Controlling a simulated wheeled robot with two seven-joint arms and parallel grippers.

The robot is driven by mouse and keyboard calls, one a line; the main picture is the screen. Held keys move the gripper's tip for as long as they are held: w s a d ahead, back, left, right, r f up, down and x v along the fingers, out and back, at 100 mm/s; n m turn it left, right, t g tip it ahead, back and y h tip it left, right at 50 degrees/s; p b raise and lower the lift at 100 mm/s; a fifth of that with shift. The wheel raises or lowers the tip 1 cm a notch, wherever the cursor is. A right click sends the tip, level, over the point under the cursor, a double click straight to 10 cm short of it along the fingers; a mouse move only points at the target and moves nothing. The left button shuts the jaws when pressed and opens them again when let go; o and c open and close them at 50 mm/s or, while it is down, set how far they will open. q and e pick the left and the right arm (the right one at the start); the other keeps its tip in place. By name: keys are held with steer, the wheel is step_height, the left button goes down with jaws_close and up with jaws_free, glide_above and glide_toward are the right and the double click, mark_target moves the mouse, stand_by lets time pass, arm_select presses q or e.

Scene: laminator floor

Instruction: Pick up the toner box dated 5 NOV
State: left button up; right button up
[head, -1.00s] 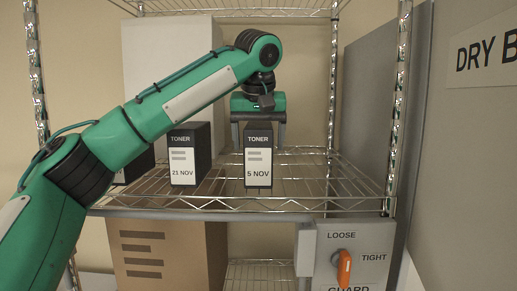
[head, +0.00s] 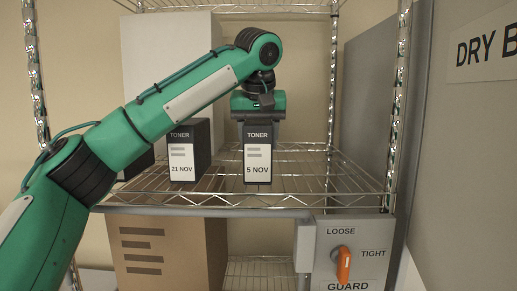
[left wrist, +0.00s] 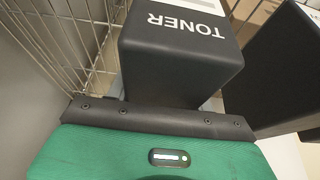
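The toner box dated 5 NOV (head: 258,165) is a dark upright box with a white label, on the wire shelf. My left gripper (head: 258,130) is above it, pointing down. Its fingers are drawn in tight against the box's two sides and barely stand out from it. The box appears to rest on the shelf still. In the left wrist view the box's dark face with the word TONER (left wrist: 185,55) is close against the gripper's black bar. The fingertips are hidden there. My right gripper is not in view.
A 21 NOV toner box (head: 184,160) stands just left, with another dark box partly behind my arm. A large white box (head: 165,60) is behind. Chrome posts (head: 399,100) frame the shelf. A panel with an orange knob (head: 343,265) is below right. Shelf space right of the box is clear.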

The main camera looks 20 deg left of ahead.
arm_select(q)
steer(key=c, duration=0.7)
steer(key=shift+c, duration=0.3)
steer(key=shift+r, duration=0.25)
